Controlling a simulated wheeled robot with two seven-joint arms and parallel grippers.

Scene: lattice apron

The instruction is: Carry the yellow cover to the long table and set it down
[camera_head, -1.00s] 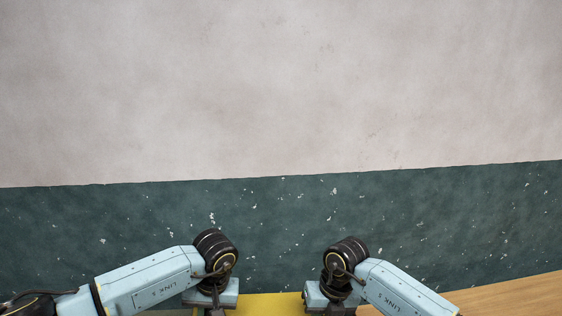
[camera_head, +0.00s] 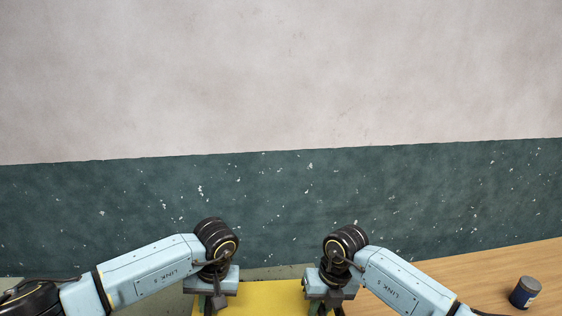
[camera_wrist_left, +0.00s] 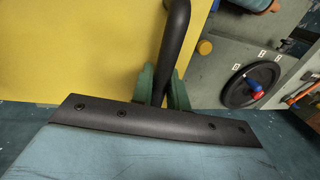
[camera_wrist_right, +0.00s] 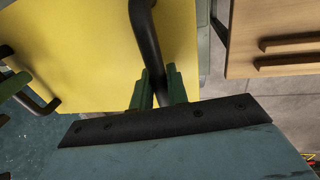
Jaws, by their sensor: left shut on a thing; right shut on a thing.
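The yellow cover (camera_head: 267,298) is a flat panel between my two grippers at the bottom of the head view, its lower part cut off by the frame edge. My left gripper (camera_wrist_left: 163,88) is shut on a dark bar handle (camera_wrist_left: 176,35) of the cover. My right gripper (camera_wrist_right: 158,90) is shut on the other dark handle (camera_wrist_right: 146,40). The cover also fills much of the left wrist view (camera_wrist_left: 75,50) and the right wrist view (camera_wrist_right: 85,50). A wooden tabletop (camera_head: 450,274) shows at the right, apart from the cover in the picture; I cannot tell its full length.
A dark jar with a blue label (camera_head: 525,292) stands on the tabletop. A two-tone wall (camera_head: 280,190) runs behind. A grey panel with a black handwheel (camera_wrist_left: 250,83) shows in the left wrist view.

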